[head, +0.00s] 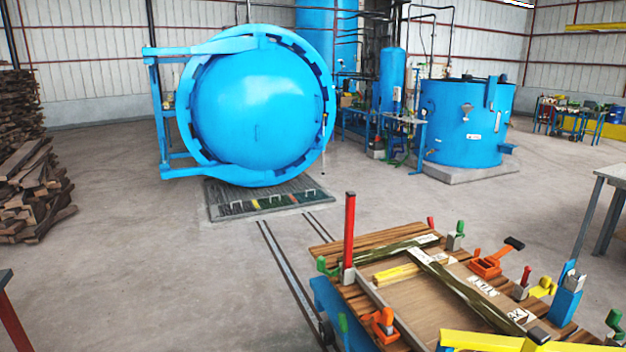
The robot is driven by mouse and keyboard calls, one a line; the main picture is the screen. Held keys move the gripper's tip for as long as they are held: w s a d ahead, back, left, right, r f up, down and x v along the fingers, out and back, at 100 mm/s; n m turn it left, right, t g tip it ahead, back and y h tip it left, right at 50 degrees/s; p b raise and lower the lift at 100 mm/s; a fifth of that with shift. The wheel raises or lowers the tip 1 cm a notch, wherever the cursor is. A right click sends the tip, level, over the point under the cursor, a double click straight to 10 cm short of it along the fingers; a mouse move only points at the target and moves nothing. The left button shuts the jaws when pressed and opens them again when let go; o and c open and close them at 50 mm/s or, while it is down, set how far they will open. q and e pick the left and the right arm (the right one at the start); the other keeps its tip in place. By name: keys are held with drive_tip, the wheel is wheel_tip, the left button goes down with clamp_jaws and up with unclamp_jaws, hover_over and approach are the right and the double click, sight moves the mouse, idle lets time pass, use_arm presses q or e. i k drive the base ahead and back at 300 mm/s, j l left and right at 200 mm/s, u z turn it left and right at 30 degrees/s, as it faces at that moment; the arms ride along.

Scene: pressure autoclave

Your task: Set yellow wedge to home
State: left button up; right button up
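A slim yellow piece (397,273), the likeliest yellow wedge, lies flat on the wooden-decked cart (335,247) in the lower right. It sits inside a frame of dark wooden strips, left of a diagonal strip (465,287). A smaller yellow clamp-like part (542,288) is at the cart's right side. No marking shows which spot is home. Neither of my grippers is in view.
Red (349,230), orange (487,265), green and blue posts and clamps stand around the cart's edges. A yellow bar (482,341) crosses the bottom right. Floor rails (285,280) lead to the closed blue autoclave (255,105). Open floor lies left; stacked wood (30,190) stands far left.

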sight(545, 287)
drive_tip(key=k+l+u, duration=0.15)
drive_tip(key=k+l, duration=1.25)
drive_tip(key=l, duration=0.4)
drive_tip(key=k+l+u, duration=0.15)
drive_tip(key=l, duration=0.25)
drive_tip(key=k+l, duration=0.1)
drive_tip(key=l, duration=0.3)
drive_tip(key=l+u, duration=0.15)
drive_tip(key=l, duration=0.25)
drive_tip(key=k+l, duration=0.2)
drive_tip(key=l, duration=0.2)
drive_tip(key=k+l+u, duration=0.15)
drive_tip(key=l, duration=0.25)
drive_tip(key=l+u, duration=0.2)
drive_tip(key=l, duration=1.2)
drive_tip(key=k+l+u, duration=0.15)
drive_tip(key=l, duration=1.2)
drive_tip(key=i+l+u, duration=0.1)
drive_tip(key=l+u, duration=0.2)
drive_tip(key=l, duration=2.95)
drive_tip(key=u, duration=0.3)
drive_tip(key=i+l+u, duration=0.55)
drive_tip(key=l, duration=0.2)
drive_tip(key=i+l+u, duration=0.3)
drive_tip(key=l, duration=0.15)
drive_tip(key=k, duration=0.1)
